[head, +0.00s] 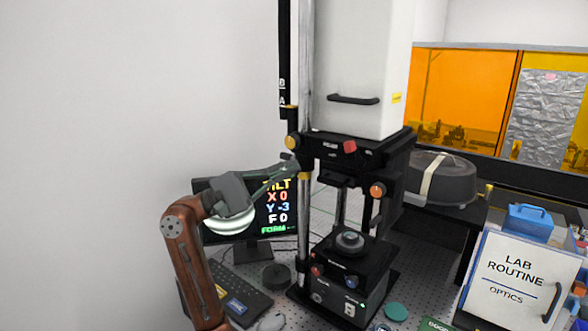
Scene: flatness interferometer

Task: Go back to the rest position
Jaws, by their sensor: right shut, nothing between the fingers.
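My right gripper (284,169) is in the head view, at the end of my brown-red arm, which rises from the bottom edge. Its fingers are closed and empty. The fingertips point right, at the left column of the flatness interferometer (345,185), close to an orange knob (292,143). I cannot tell whether they touch the instrument. The black interferometer has a tall white housing (362,65) above and a stage with a round part (349,241) below. My left gripper is not in view.
A monitor (280,208) reading TILT X 0, Y -3, F 0 is partly hidden by my gripper. A keyboard (238,288) and a black round piece (276,276) lie below it.

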